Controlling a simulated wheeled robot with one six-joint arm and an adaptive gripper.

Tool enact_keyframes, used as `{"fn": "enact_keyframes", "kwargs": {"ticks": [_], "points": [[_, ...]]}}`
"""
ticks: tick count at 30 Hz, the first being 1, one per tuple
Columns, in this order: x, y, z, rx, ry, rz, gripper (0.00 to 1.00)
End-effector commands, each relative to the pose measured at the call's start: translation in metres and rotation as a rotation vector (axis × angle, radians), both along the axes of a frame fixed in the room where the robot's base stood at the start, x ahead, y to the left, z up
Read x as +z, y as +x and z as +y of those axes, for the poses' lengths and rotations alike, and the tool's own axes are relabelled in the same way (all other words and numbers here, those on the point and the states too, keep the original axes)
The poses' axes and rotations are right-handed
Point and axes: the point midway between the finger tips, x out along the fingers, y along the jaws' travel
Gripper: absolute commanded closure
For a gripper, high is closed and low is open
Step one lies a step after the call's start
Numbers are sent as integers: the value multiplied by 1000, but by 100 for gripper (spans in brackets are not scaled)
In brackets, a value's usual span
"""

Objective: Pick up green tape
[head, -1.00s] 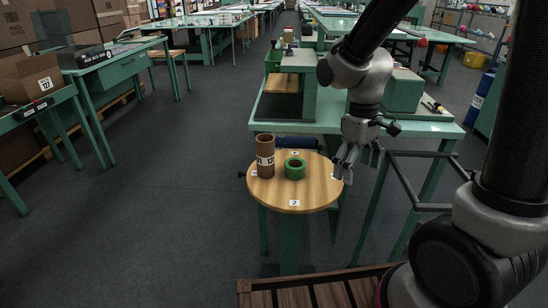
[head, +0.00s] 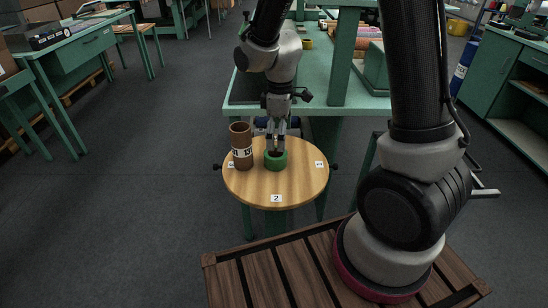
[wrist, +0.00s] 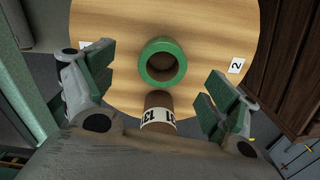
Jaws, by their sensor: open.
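The green tape (head: 276,160) is a ring lying flat on the round wooden table, and it shows from above in the wrist view (wrist: 146,62). My gripper (head: 276,146) is above the tape, fingers pointing down. In the wrist view its two green-padded fingers (wrist: 155,88) are spread wide, one on either side below the tape, with nothing between them held. The tape appears ahead of the fingertips and apart from them. Whether the fingertips reach the tape's height I cannot tell.
A brown cardboard tube (head: 241,148) with a number label stands upright beside the tape; its labelled side shows between the fingers (wrist: 158,116). The round wooden table (head: 300,185) bears number labels. A green workbench (head: 350,104) stands behind it. The table's front right is bare.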

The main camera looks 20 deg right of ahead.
Motion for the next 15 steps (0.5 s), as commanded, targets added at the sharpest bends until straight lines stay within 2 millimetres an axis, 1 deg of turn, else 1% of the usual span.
{"fn": "enact_keyframes", "kwargs": {"ticks": [8, 12, 15], "points": [[-34, -2, 3, 4, -2, 5, 12], [-57, -4, 8, 4, -2, 5, 12], [-69, -4, 7, 3, -2, 5, 12]]}}
